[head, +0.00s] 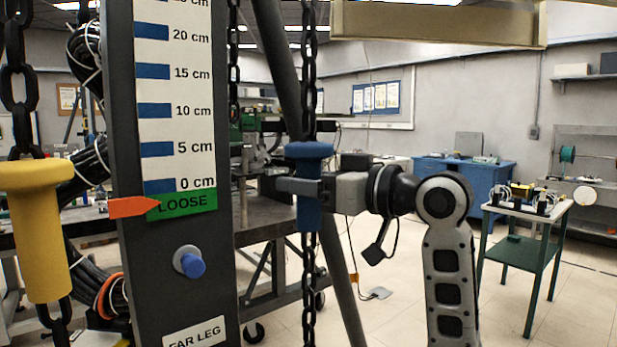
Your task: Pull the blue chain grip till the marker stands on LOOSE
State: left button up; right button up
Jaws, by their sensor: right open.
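The blue chain grip (309,152) hangs on a dark chain right of the scale post. My right gripper (300,188) comes in from the right, level with the grip just below its flange. One finger passes in front of the blue body; the jaws are open around it, and the far finger is mostly hidden. The orange marker (133,207) points right, its tip on the green LOOSE band (184,203) below the 0 cm line. My left gripper does not show.
A yellow grip (40,230) hangs on another chain at the left. The dark post (215,265) carries the scale (172,90) and a blue knob (191,265). A slanted dark leg (345,290) stands behind the blue grip. A green cart (525,250) stands at the right.

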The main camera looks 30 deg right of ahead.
aim_at(308, 208)
grip_shut()
jog(key=shift+f+b, duration=0.35)
jog(key=shift+f, duration=0.1)
notch_tip(308, 208, down, 3)
jog(key=b, duration=0.2)
jog(key=shift+f+b, duration=0.1)
jog(key=shift+b, duration=0.2)
pick_arm(q)
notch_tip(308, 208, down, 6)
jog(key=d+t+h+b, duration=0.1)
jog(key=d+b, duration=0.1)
jog(key=b, duration=0.8)
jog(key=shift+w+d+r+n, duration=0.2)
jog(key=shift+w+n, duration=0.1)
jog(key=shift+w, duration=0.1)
pick_arm(e)
notch_tip(308, 208, down, 14)
jog(key=shift+f, duration=0.2)
